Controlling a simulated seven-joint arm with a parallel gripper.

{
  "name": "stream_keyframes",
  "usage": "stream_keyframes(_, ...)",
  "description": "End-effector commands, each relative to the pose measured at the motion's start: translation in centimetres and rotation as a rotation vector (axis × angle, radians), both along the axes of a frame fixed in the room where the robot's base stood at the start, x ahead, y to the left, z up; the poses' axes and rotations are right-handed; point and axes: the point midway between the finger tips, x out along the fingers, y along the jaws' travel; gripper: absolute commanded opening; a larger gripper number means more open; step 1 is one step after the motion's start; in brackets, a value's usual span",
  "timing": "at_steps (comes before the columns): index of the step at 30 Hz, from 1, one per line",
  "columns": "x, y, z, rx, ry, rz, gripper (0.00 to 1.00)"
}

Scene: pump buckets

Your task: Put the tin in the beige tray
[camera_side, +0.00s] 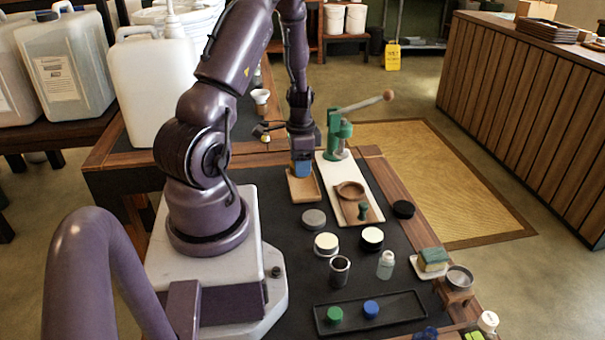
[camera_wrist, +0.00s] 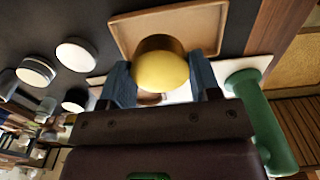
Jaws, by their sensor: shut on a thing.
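My gripper (camera_side: 301,170) points down over the beige tray (camera_side: 313,190) in the side view. In the wrist view its two blue fingers (camera_wrist: 161,78) are closed on either side of the tin (camera_wrist: 160,70), a round thing with a yellow face and a dark golden side. The tin is mostly hidden by the fingers in the side view. The beige tray (camera_wrist: 121,32) lies just beyond the tin in the wrist view, with a bare floor and a low rim. I cannot tell whether the tin touches the tray.
A white board (camera_side: 326,180) right of the tray carries a green lever press (camera_side: 338,135) and a wooden dish (camera_side: 350,191). Nearer stand a grey disc (camera_side: 314,218), light-lidded jars (camera_side: 326,244), a metal cup (camera_side: 340,270) and a black tray (camera_side: 405,307). A large white canister (camera_side: 150,90) stands behind left.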

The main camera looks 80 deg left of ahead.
Motion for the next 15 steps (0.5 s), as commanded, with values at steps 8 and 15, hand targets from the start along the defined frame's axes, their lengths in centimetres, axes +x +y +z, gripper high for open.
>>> stream_keyframes(8,0.6,1.0,-2.5,-0.003,0.002,0.000,0.32)
stream_keyframes(15,0.7,1.1,-4.5,0.001,-0.001,-0.001,0.32)
